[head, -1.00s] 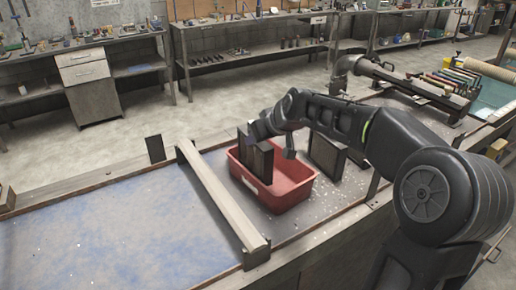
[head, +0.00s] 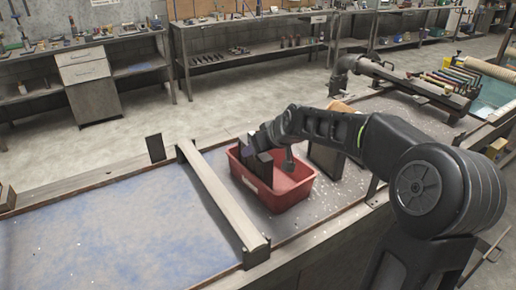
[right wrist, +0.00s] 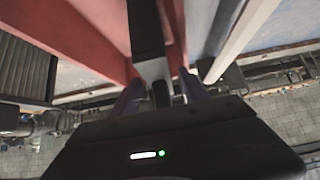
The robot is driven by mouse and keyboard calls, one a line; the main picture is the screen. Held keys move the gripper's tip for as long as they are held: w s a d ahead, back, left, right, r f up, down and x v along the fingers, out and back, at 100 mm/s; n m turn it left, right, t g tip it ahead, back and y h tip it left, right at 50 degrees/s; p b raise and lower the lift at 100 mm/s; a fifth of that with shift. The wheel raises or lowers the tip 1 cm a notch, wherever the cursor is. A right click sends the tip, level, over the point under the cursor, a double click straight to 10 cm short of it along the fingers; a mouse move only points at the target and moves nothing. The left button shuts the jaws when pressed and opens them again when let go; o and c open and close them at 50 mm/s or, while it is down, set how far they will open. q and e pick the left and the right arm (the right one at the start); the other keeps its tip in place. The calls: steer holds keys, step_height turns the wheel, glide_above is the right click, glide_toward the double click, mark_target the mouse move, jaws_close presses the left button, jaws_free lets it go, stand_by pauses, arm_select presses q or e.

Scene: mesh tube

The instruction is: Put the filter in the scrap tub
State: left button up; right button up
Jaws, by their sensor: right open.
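The filter (head: 264,170), a dark upright slab, stands inside the red scrap tub (head: 292,197), partly hidden by my right gripper. The tub sits on the grey bench. My right gripper (head: 257,147) is at the top of the filter, over the left part of the tub. In the right wrist view, the filter (right wrist: 145,32) shows as a dark narrow edge between red tub walls (right wrist: 75,32). The fingers (right wrist: 158,92) are open, one on each side of it; I cannot tell if they touch it. My left gripper is not in view.
A dark framed panel (head: 325,157) stands right of the tub, partly behind my right arm. A grey raised bar (head: 222,198) runs left of the tub, beside a blue-stained surface (head: 110,225). A pipe-like fixture (head: 405,78) lies at the back right.

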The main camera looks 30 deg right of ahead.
steer(key=shift+r, duration=0.15)
steer(key=b+v, duration=0.1)
steer(key=v, duration=1.1)
steer(key=shift+b, duration=0.35)
